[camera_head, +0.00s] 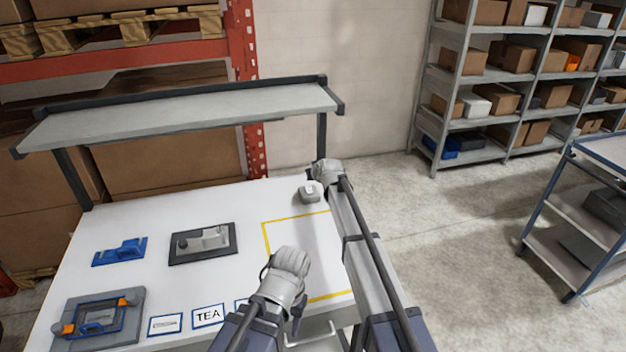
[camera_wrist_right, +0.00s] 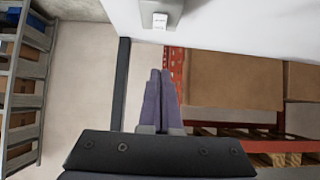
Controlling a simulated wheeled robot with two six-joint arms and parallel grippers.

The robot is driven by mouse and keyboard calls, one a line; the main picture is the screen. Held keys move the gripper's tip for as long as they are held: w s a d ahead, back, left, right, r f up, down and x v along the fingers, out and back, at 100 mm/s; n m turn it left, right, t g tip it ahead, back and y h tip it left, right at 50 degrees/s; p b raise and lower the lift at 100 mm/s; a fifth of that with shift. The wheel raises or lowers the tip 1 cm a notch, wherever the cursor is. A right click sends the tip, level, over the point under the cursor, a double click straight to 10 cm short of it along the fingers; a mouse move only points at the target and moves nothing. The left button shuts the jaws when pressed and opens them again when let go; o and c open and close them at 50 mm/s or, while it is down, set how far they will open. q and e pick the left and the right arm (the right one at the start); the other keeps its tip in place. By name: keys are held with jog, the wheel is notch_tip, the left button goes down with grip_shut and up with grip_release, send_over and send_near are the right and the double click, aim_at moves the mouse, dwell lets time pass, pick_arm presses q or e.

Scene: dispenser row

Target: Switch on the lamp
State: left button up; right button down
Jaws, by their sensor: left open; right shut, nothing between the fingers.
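A small grey box with a white switch (camera_head: 309,191) sits on the white table (camera_head: 120,215) near its back right corner. The white switch (camera_wrist_right: 160,20) also shows at the top edge of the right wrist view. No lamp head or lit lamp can be made out. My right gripper (camera_wrist_right: 160,76) is shut and empty, its fingers pointing towards the box with a gap between; in the head view it is hidden behind my arm. My left gripper (camera_head: 298,312) is open and empty over the table's front, mostly hidden under its wrist.
A raised grey shelf (camera_head: 180,115) spans the table's back. A blue holder (camera_head: 119,251), a dark plate with a grey fixture (camera_head: 202,243), a framed device (camera_head: 97,318) and a TEA card (camera_head: 208,316) lie left. The yellow-outlined area (camera_head: 266,238) looks empty where visible.

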jog(key=b, duration=0.4)
send_over(308, 190)
jog(key=f, duration=0.4)
jog(key=shift+s+d+f, duration=0.1)
jog(key=shift+s+f, duration=0.3)
jog(key=shift+w+f+b, duration=0.15)
jog(key=shift+f+b, duration=0.45)
jog(key=shift+b, duration=0.05)
jog(key=shift+w+f+b, duration=0.15)
jog(key=shift+f+b, duration=0.45)
jog(key=shift+w+f+b, duration=0.1)
jog(key=shift+f+b, duration=0.6)
jog(key=shift+w+p, duration=0.15)
jog(key=shift+p, duration=0.15)
jog(key=shift+a+f+g, duration=0.15)
jog(key=shift+a+g, duration=0.05)
jog(key=shift+g, duration=0.2)
jog(key=shift+d, duration=0.1)
